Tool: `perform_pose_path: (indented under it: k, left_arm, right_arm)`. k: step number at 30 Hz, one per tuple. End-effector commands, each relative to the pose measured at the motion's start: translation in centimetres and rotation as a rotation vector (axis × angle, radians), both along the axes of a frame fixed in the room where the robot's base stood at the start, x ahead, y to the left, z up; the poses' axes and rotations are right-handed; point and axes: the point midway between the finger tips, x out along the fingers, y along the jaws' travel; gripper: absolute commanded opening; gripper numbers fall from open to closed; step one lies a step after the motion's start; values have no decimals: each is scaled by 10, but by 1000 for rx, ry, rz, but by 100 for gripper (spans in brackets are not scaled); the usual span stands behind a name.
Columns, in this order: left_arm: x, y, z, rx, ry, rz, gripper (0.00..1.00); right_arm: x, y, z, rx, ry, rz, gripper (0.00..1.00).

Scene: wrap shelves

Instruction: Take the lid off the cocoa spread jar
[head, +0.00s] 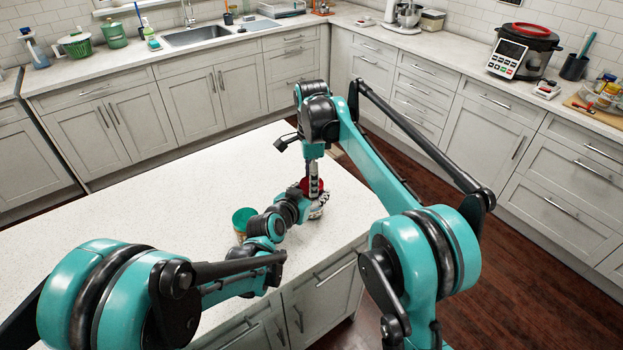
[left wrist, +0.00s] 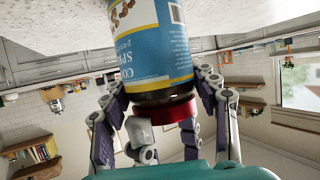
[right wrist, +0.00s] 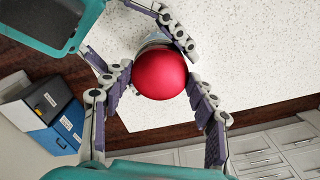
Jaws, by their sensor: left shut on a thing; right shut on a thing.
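The cocoa spread jar (left wrist: 160,50) has a blue and yellow label and dark contents. It appears upside down in the left wrist view because that view is inverted; its base is out of frame. Its red lid (left wrist: 165,112) is at the jar's mouth; I see no clear gap between them. The lid also shows from above in the right wrist view (right wrist: 160,74) and in the head view (head: 311,186). My left gripper (left wrist: 160,88) is shut around the jar's upper body from the side. My right gripper (right wrist: 160,78) is shut on the lid from above.
The jar is at the island counter (head: 170,200), near its right end. The far left of the island is clear. My two arms are close together at the jar. Cabinets line the walls.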

Motion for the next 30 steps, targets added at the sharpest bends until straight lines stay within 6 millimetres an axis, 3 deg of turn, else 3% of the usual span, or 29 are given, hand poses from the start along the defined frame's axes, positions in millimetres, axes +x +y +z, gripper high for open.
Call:
perform_pose_path:
  k: [2,3,5,6,16,24,30]
  left_arm:
    - [0,0,0,0,0,0,0]
    - [0,0,0,0,0,0,0]
    - [0,0,0,0,0,0,0]
    - [0,0,0,0,0,0,0]
    - [0,0,0,0,0,1,0]
    - [0,0,0,0,0,1,0]
    - [0,0,0,0,0,1,0]
  right_arm:
    - [0,0,-1,0,2,-1,23]
    - [0,0,-1,0,2,-1,60]
    - [0,0,-1,0,2,-1,76]
    - [0,0,-1,0,1,-1,78]
    - [0,-1,2,-1,1,-3,78]
    - [0,0,37,0,1,-3,78]
    - [0,0,48,0,0,-25,77]
